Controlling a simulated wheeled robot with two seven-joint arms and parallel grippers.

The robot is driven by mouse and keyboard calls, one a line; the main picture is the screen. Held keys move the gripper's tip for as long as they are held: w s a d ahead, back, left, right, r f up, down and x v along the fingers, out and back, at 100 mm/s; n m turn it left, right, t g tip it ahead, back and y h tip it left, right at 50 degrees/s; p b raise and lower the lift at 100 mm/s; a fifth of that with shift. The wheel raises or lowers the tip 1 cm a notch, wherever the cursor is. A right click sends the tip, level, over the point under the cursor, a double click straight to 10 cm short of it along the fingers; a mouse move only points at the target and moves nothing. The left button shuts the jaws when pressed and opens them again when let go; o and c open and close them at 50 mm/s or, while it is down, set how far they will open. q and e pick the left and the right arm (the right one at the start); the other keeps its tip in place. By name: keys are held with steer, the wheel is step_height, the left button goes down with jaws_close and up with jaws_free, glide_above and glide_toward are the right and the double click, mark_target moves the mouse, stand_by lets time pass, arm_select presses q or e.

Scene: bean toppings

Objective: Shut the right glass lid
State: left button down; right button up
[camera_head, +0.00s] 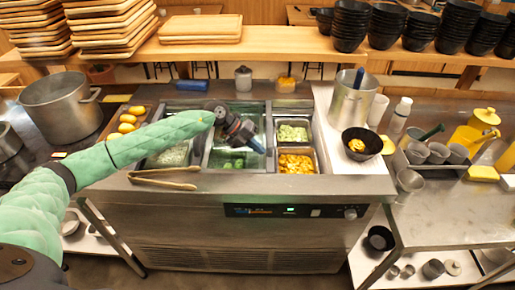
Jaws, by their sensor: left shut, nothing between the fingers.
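The steel topping counter (260,184) stands in the middle of the head view, with its wells set in the top. A greenish glass pane (250,108) shows over the middle section, partly hidden behind my left gripper. I cannot make out its full outline or which lid it belongs to. The wells on the right, with pale green cubes (293,133) and orange-yellow pieces (297,162), look uncovered. My left gripper (258,147) is shut and empty, above the middle section near the divider to the right wells. I cannot tell whether it touches glass. My right gripper is not in view.
Tongs (163,179) lie on the counter's front left edge. A black bowl (362,144) and a tall steel pot (351,104) stand right of the wells. A large pot (62,104) is at left. A wooden shelf (270,40) with stacked bowls runs behind.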

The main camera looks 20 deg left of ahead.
arm_select(q)
steer(key=shift+w+d, duration=0.1)
steer(key=shift+d, duration=0.35)
steer(key=w+d+b, duration=0.2)
steer(key=d, duration=0.7)
steer(key=w+d+b, duration=0.2)
steer(key=w+d, duration=0.1)
steer(key=d, duration=0.6)
steer(key=shift+w+d, duration=0.15)
steer(key=shift+d, duration=0.2)
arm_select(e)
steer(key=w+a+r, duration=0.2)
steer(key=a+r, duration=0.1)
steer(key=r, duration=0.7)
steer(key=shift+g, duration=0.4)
arm_select(q)
steer(key=shift+r, duration=0.15)
